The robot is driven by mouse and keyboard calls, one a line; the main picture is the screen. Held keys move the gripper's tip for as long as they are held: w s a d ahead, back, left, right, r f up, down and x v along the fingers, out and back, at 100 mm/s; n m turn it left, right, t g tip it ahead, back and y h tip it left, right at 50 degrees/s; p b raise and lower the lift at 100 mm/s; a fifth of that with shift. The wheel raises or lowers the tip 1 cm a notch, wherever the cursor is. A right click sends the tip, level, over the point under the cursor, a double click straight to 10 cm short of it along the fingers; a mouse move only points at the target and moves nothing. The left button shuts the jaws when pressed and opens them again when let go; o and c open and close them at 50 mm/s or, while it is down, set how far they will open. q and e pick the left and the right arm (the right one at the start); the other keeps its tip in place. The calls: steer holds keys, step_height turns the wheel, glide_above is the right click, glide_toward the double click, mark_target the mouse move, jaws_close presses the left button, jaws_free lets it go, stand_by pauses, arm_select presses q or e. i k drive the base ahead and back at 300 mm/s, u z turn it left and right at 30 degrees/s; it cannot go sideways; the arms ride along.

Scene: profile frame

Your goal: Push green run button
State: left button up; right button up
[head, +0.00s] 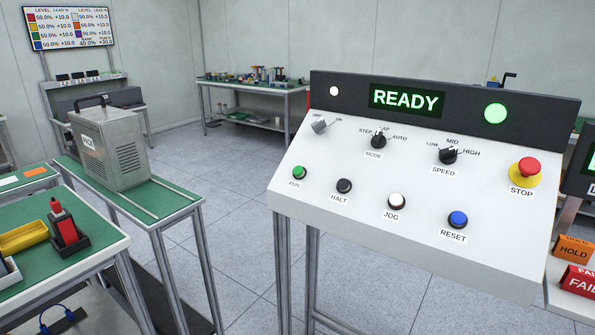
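The green RUN button (299,173) sits at the left of the lower row on the sloped white control panel (330,150). Its label RUN is just below it. The black HALT button (344,186) is to its right, followed by the white JOG button (396,201) and the blue RESET button (457,219). The display (406,99) reads READY in green, and a round green lamp (495,113) beside it is lit. Neither of my grippers shows in the head view.
A red STOP button (525,172) on a yellow base is at the panel's right. Above the lower row are the MODE knob (378,141) and SPEED knob (448,156). Green-topped benches with a grey metal box (110,147) stand left. Open floor lies between benches and panel.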

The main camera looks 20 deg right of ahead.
mark_target(299, 171)
steer(key=u, duration=0.75)
steer(key=i, duration=1.85)
steer(key=z, duration=2.4)
